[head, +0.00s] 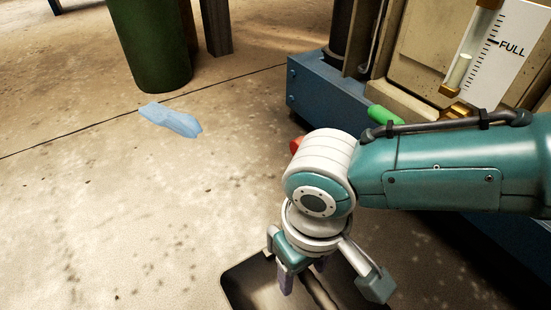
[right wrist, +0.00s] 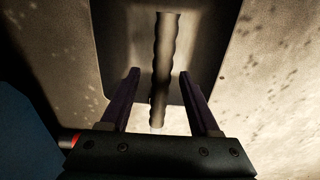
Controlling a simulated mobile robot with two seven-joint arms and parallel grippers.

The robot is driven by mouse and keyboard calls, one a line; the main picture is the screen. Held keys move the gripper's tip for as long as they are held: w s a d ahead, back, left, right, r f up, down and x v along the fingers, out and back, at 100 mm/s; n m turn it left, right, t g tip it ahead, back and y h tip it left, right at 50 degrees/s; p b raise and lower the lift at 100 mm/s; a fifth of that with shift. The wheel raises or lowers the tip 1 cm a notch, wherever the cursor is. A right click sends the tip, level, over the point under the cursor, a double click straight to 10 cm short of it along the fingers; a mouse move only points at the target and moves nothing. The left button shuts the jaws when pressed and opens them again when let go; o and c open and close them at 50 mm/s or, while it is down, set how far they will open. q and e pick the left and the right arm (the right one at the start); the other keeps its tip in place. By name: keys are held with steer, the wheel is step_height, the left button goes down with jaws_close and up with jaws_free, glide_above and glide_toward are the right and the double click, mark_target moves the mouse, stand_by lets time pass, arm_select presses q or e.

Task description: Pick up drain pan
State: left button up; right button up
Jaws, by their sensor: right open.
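The drain pan (head: 240,287) is a dark, shallow pan on the floor at the bottom of the head view, partly cut off by the frame edge and partly hidden behind my right gripper. My right gripper (head: 328,284) points down over it with its fingers spread and empty. In the right wrist view, a dark, ridged bar (right wrist: 165,50), apparently the pan's handle, runs lengthwise between the open fingers (right wrist: 159,75). I cannot tell whether either finger touches it. My left gripper is not in view.
A blue cloth (head: 172,121) lies on the concrete floor (head: 110,215). A green cylinder (head: 152,45) stands at the back. A blue machine base (head: 335,100) and a gauge marked FULL (head: 500,50) are at the right. The floor on the left is mostly clear.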

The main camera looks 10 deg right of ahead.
steer(key=shift+c, duration=0.3)
jaws_close()
stand_by(1.1)
